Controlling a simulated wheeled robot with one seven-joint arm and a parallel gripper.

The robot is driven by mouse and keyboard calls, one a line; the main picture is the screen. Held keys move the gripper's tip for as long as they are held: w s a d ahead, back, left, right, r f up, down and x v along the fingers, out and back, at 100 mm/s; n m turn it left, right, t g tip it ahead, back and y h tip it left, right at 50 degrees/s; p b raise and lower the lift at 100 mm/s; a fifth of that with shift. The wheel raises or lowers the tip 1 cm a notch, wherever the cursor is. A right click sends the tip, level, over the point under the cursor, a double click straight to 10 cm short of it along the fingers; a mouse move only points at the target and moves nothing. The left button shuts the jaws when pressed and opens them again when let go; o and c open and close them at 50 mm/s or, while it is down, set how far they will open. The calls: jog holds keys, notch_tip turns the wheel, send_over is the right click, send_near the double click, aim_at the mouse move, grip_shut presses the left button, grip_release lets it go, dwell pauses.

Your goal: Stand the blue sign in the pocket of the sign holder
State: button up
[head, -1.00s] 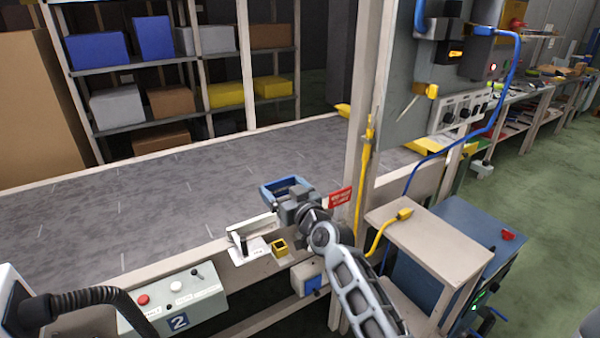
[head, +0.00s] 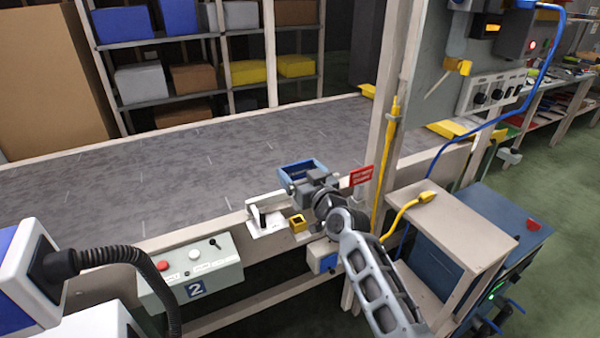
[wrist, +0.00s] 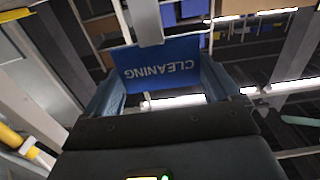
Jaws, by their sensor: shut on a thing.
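The blue sign (wrist: 165,65) shows in the wrist view between the two blue-grey fingers of my gripper (wrist: 160,85). Its word CLEANING reads upside down there, and a grey bar overlaps its upper edge. In the head view my gripper (head: 303,174) is shut on the sign above the near edge of the conveyor; sign and blue fingers are hard to tell apart there. A small yellow block with a dark opening (head: 298,223), which looks like the sign holder, sits on the near ledge below my gripper. The pocket's inside is too small to make out.
A white plate with a black upright part (head: 266,222) is left of the yellow block. A red sign (head: 361,176) and post (head: 388,150) stand close right of my gripper. A control box (head: 190,272) hangs at the front. The grey conveyor surface (head: 150,180) is clear.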

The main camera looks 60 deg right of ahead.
jog(key=shift+f+b, duration=1.55)
jog(key=shift+f, duration=0.2)
jog(key=shift+f+b, duration=2.35)
jog(key=shift+b, duration=0.4)
dwell(0.4)
jog(key=o, duration=1.1)
jog(key=shift+s+a, duration=0.1)
jog(key=b+v, duration=0.1)
jog(key=v, duration=0.6)
jog(key=shift+s+a, duration=0.1)
jog(key=shift+s, duration=0.15)
